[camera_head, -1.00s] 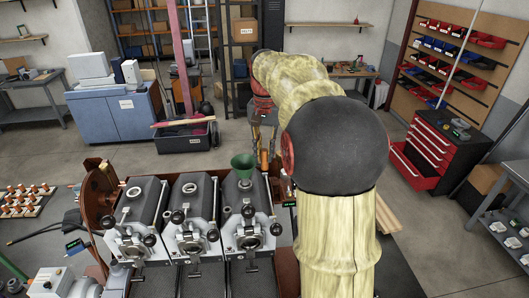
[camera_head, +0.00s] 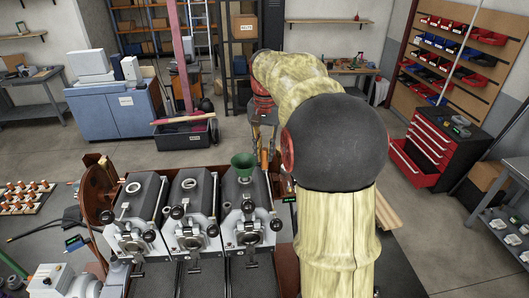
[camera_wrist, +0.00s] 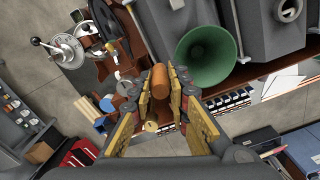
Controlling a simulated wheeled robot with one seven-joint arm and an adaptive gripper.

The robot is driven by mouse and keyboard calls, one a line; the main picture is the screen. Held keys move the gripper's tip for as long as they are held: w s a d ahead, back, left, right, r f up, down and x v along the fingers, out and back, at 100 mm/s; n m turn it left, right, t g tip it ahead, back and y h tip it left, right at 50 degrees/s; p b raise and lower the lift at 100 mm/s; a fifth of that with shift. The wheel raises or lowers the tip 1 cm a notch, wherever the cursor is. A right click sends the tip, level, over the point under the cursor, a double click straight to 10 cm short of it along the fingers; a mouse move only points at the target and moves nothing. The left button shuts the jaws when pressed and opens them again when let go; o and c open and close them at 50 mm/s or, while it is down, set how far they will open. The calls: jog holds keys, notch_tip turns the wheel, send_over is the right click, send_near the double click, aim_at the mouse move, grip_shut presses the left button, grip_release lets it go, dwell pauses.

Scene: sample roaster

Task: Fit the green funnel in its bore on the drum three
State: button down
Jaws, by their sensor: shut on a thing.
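The green funnel (camera_head: 242,162) is mouth up at the top of drum three (camera_head: 236,190), the rightmost of the three drums. It also shows in the wrist view (camera_wrist: 208,56), looking into its wide mouth. My gripper (camera_head: 263,138) is just behind and right of it. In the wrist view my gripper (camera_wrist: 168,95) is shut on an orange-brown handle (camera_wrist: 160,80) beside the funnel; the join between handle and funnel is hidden. The funnel covers the bore, so I cannot tell whether it is seated or just above it.
Two more drums stand left, the middle (camera_head: 187,195) and left one (camera_head: 138,195), with round openings on top. A copper-coloured disc (camera_head: 98,190) stands at the far left. A dark bin (camera_head: 185,135) is on the floor behind. My arm hides the area right of drum three.

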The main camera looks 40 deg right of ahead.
jog(key=shift+f+b, duration=0.75)
jog(key=shift+f, duration=0.65)
jog(key=c, duration=1.6)
grip_release()
notch_tip(320, 180, up, 12)
jog(key=shift+d+r, duration=0.1)
